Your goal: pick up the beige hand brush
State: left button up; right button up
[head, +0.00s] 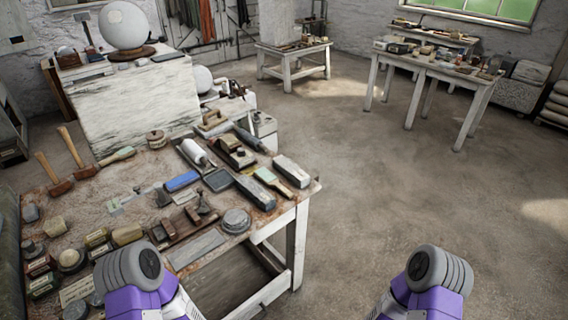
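I cannot tell for certain which item is the beige hand brush. A pale brush-like tool (117,156) with a handle lies near the far left edge of the cluttered workbench (294,208). A similar pale tool (270,180) lies near the bench's right end, between dark and grey blocks. A beige rounded block (127,235) sits nearer, at the left of the bench. My two purple arm links with grey joints show at the bottom of the head view, one at the near bench edge and one over the floor at the right. Neither gripper's fingers are in view.
Mallets (50,172), a blue block (181,181), a white roller (194,152) and a round grey tin (236,221) crowd the bench. A white plinth with a plaster sphere (124,25) stands behind. The floor (370,200) right of the bench is clear.

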aim_at(125, 234)
jog(key=k, duration=0.2)
jog(key=z, duration=0.05)
jog(key=i, duration=0.2)
jog(key=u, duration=1.4)
